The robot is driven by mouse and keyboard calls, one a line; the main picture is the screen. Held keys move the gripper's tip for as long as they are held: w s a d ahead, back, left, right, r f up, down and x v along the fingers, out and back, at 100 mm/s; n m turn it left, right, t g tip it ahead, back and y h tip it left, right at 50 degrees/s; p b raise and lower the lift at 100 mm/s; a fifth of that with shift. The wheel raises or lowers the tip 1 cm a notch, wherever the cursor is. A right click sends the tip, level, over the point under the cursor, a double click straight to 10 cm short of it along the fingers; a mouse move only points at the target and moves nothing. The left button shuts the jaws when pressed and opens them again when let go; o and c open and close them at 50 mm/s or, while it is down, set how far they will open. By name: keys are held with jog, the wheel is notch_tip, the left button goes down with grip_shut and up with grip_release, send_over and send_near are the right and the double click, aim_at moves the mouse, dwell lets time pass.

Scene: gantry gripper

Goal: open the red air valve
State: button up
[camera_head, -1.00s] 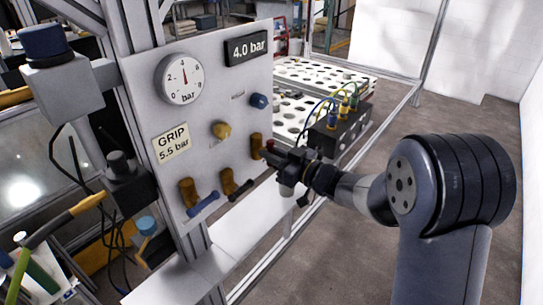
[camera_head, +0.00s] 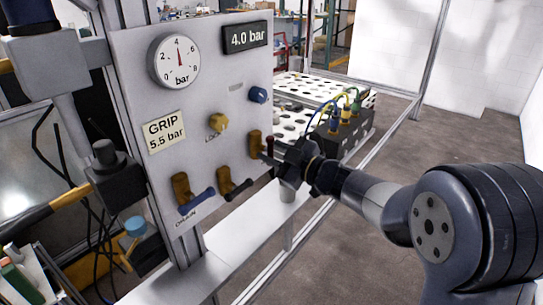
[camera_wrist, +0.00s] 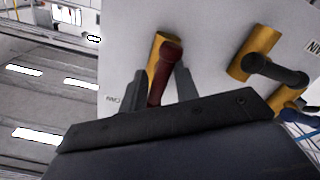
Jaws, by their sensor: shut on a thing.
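The red-handled valve has a brass body (camera_head: 254,145) on the right part of the grey panel. Its dark red handle (camera_wrist: 166,72) shows between my fingers in the wrist view. My gripper (camera_head: 275,156) is shut on this handle, coming from the right. In the wrist view, my gripper's fingers (camera_wrist: 159,88) stand on either side of the handle. My gripper partly hides the handle in the head view. How far the handle is turned is hard to tell. The gauge (camera_head: 175,61) needle points up near 4, and the display (camera_head: 246,37) reads 4.0 bar.
A black-handled valve (camera_head: 226,181) and a blue-handled valve (camera_head: 183,190) sit left of the red one. Above are a yellow knob (camera_head: 218,122) and a blue knob (camera_head: 258,95). A black block with coloured hoses (camera_head: 341,134) stands behind. Floor is clear at right.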

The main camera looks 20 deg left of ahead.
dwell(0.4)
jog(key=o, duration=0.9)
jog(key=shift+d, duration=0.1)
jog(key=b+v, duration=0.1)
jog(key=v, duration=0.9)
jog(key=shift+s+d, duration=0.2)
jog(key=shift+d, duration=0.1)
jog(key=shift+a, duration=0.1)
jog(key=p+x, duration=0.1)
jog(key=x, duration=1)
jog(key=shift+d, duration=0.2)
